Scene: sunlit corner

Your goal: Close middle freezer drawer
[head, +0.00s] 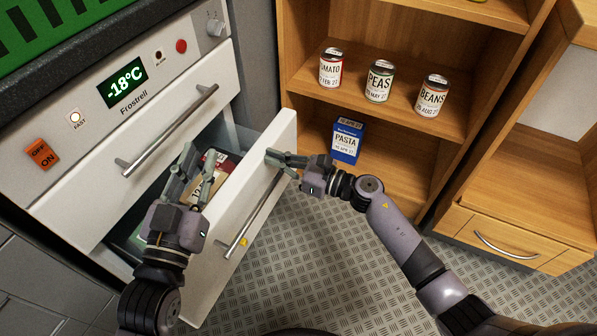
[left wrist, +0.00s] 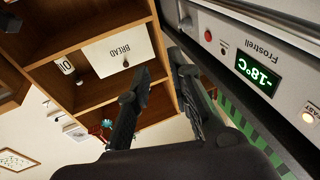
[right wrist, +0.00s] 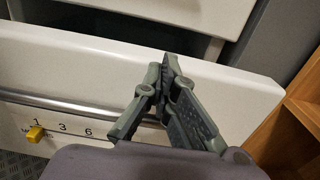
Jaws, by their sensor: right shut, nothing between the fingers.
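The middle freezer drawer (head: 232,207) is pulled out from the white freezer and packages show inside it. Its front and bar handle also show in the right wrist view (right wrist: 75,65). My right gripper (head: 270,158) is shut and empty at the drawer front, by the far end of the handle (head: 250,215); I cannot tell if it touches. In the right wrist view its fingers (right wrist: 170,75) meet over the drawer front. My left gripper (head: 202,165) is open, above the open drawer and behind its front panel. In the left wrist view its fingers (left wrist: 160,80) are apart with nothing between.
The upper drawer (head: 150,130) is closed, with a bar handle. A wooden shelf (head: 400,110) with cans (head: 378,82) and a blue pasta box (head: 347,141) stands close to the right of the drawer. The metal floor (head: 340,250) before the drawer is clear apart from my right arm.

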